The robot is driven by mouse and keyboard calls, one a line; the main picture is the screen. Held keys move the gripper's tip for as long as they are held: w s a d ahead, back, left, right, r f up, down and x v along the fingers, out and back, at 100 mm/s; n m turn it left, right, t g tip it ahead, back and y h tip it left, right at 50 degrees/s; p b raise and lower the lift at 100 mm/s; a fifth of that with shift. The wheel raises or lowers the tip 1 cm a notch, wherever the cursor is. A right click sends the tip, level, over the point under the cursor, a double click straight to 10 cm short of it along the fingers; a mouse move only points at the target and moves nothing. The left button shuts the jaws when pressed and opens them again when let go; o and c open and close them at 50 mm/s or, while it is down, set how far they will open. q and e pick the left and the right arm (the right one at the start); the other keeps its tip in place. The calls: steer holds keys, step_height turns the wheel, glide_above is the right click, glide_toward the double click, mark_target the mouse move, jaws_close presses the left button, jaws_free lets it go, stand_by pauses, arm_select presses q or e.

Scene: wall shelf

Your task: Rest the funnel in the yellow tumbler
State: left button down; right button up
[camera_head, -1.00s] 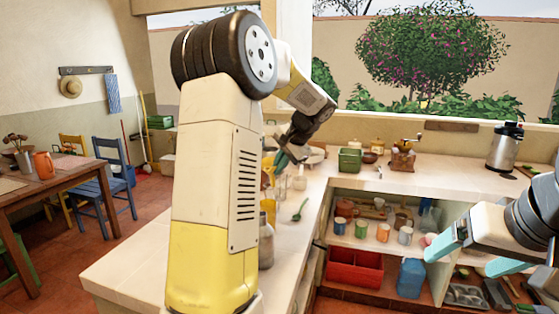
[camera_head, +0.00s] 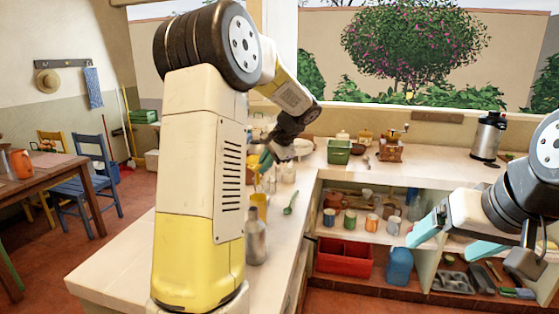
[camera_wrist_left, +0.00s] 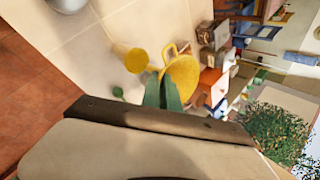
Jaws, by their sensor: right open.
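A yellow funnel (camera_wrist_left: 181,80) with a loop handle shows at the fingertips of my left gripper (camera_wrist_left: 162,92) in the left wrist view. The teal fingers are close together and appear shut on its edge. A yellow tumbler (camera_wrist_left: 137,61) stands on the pale counter just beside the funnel, its round mouth showing; the two look apart. In the head view my left gripper (camera_head: 268,157) is over the counter, partly hidden by my arm, with yellow pieces below it only partly visible. My right gripper (camera_head: 440,246) is open and empty in front of the shelf.
A grey bottle (camera_head: 256,238) and a green spoon (camera_head: 290,208) are on the counter near my left arm. A green container (camera_head: 339,151) stands farther back. Mugs, a red bin (camera_head: 343,258) and a blue jug (camera_head: 399,267) fill the shelves below.

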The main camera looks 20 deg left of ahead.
arm_select(q)
steer(key=shift+f, duration=2)
steer(key=shift+f, duration=2.75)
stand_by(1.8)
steer(key=c, duration=1.5)
jaws_free()
steer(key=shift+c, duration=0.2)
steer(key=shift+s+f, duration=0.1)
steer(key=shift+f, duration=0.05)
steer(key=shift+f, duration=0.1)
steer(key=shift+d, duration=0.1)
steer(key=v, duration=0.8)
steer(key=shift+r, duration=0.25)
